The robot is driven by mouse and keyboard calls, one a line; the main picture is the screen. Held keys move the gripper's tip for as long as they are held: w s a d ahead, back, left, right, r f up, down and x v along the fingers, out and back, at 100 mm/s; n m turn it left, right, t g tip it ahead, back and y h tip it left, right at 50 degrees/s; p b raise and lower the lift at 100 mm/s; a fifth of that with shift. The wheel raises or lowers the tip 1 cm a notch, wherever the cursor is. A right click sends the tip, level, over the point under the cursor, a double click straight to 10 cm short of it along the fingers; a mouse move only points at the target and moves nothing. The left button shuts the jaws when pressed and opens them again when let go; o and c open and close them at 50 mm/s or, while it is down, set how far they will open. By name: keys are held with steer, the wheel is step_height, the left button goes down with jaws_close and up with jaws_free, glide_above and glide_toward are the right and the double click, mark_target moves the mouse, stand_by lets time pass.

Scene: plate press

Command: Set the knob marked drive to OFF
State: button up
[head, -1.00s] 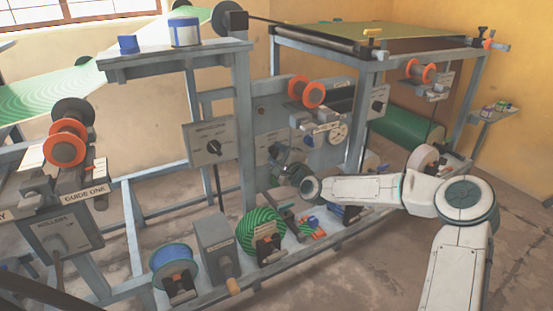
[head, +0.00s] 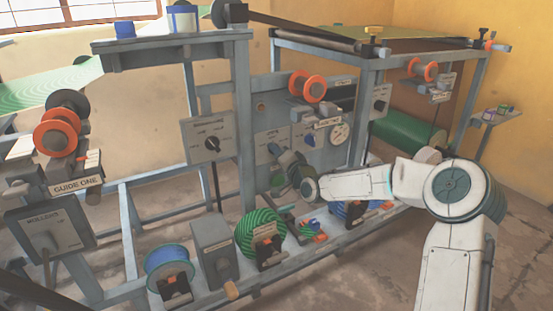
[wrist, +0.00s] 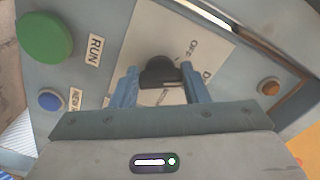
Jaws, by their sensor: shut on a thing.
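A green button (wrist: 45,37) marked RUN, a blue button (wrist: 50,100) and an orange-brown button (wrist: 268,86) are near the knob. Another dial plate (head: 208,140) is left of the panel. Spools (head: 258,235) stand on the low rail below my arm.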

steer(key=n, duration=0.2)
steer(key=n+b, duration=0.1)
steer(key=n, duration=0.1)
steer(key=n+b, duration=0.1)
steer(key=shift+f+n, duration=0.25)
steer(key=shift+n, duration=0.15)
steer(key=shift+b, duration=0.3)
steer(key=o, duration=1)
steer(key=shift+r, duration=0.1)
steer(key=shift+r, duration=0.1)
steer(key=p+v, duration=0.4)
steer(key=v, duration=1)
